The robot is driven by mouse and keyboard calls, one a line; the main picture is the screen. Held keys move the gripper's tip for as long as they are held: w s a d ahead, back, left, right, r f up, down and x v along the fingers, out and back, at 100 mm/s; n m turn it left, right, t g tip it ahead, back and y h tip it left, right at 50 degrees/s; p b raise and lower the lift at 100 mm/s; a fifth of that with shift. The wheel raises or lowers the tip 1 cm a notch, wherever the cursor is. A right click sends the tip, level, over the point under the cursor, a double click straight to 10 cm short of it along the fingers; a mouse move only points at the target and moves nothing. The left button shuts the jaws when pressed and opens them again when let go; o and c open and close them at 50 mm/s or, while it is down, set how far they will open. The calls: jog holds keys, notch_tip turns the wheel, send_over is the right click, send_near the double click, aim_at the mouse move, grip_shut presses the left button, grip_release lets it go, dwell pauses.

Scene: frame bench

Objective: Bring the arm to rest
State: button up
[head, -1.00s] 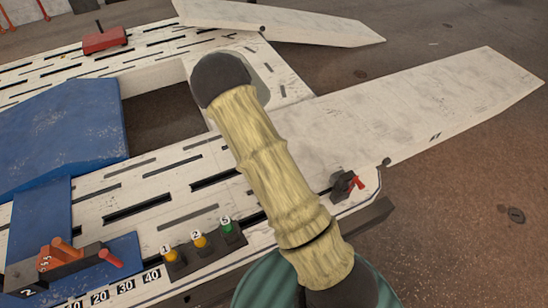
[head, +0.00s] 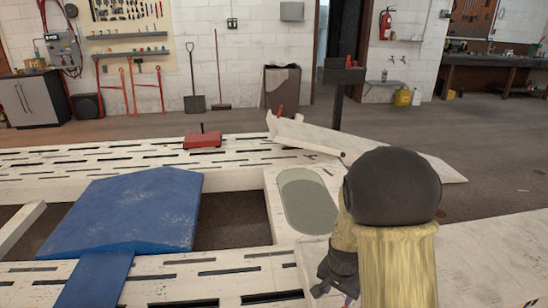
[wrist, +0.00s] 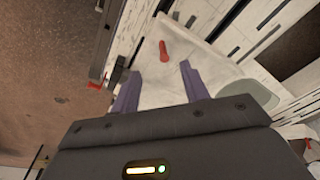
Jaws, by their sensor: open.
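My gripper (wrist: 158,80) shows in the wrist view as two purple fingers, spread apart with nothing between them. It points at the white slotted frame bench. A red handle (wrist: 165,50) lies just past the fingertips in that view; I cannot tell how far away it is. In the head view my arm, with a yellow sleeve and a dark rounded joint (head: 392,187), rises at the lower right. The bench (head: 130,275) spans the lower part of the head view.
A blue panel (head: 125,212) lies on the bench at left. A red device (head: 203,138) sits on the far strip. A grey-green oval pad (head: 309,200) is left of my arm. White ramps (head: 410,160) extend right. Open floor lies beyond, before the wall.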

jog(key=s+a+r+n+t, duration=0.1)
jog(key=s+a+r+n, duration=0.1)
jog(key=s+r+n, duration=0.85)
notch_tip(320, 180, up, 12)
jog(key=m+p, duration=0.2)
jog(key=p, duration=1.1)
jog(key=shift+s+d+f+m+y+p, duration=0.25)
jog(key=shift+s+m+y+p, duration=0.1)
jog(key=shift+s+y, duration=0.1)
jog(key=shift+c, duration=0.3)
jog(key=shift+c, duration=0.7)
jog(key=shift+w, duration=0.15)
